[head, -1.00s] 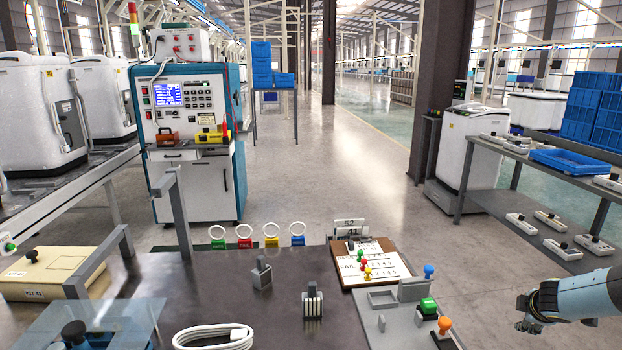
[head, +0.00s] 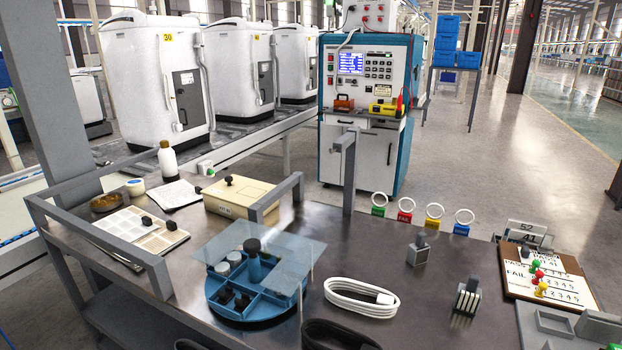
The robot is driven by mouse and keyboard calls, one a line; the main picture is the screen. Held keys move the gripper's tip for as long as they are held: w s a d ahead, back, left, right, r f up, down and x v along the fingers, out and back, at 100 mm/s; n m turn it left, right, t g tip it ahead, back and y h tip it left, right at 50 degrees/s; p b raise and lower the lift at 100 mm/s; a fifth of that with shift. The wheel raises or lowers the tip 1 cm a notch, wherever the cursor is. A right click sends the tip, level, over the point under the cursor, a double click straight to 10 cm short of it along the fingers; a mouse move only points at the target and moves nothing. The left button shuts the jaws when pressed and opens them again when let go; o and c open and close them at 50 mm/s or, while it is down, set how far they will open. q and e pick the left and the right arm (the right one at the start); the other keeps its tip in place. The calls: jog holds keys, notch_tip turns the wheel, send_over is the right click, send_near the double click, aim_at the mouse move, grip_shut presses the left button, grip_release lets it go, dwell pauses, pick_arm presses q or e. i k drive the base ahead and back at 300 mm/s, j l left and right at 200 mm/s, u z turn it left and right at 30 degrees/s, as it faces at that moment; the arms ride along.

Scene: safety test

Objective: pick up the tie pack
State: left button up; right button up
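I cannot tell for certain which item is the tie pack. A white looped bundle (head: 362,297) lies on the dark table (head: 410,285) near the front middle. A black looped bundle (head: 338,335) lies just in front of it, partly cut off by the bottom edge. A small grey slotted block with a dark top (head: 467,299) stands to the right of the white bundle. Another small grey block with a dark handle (head: 418,250) stands farther back. Neither of my grippers is in the head view now.
A blue round divided tray (head: 240,312) under a clear sheet stands left of the bundles. A beige box (head: 235,197) and a compartment tray (head: 140,230) are farther left. Grey rails (head: 105,252) edge the table. A clipboard (head: 550,272) with coloured pegs lies at right.

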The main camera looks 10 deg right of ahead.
aim_at(468, 298)
jog(key=l+z, duration=0.2)
jog(key=z, duration=1.1)
jog(key=i+j, duration=0.05)
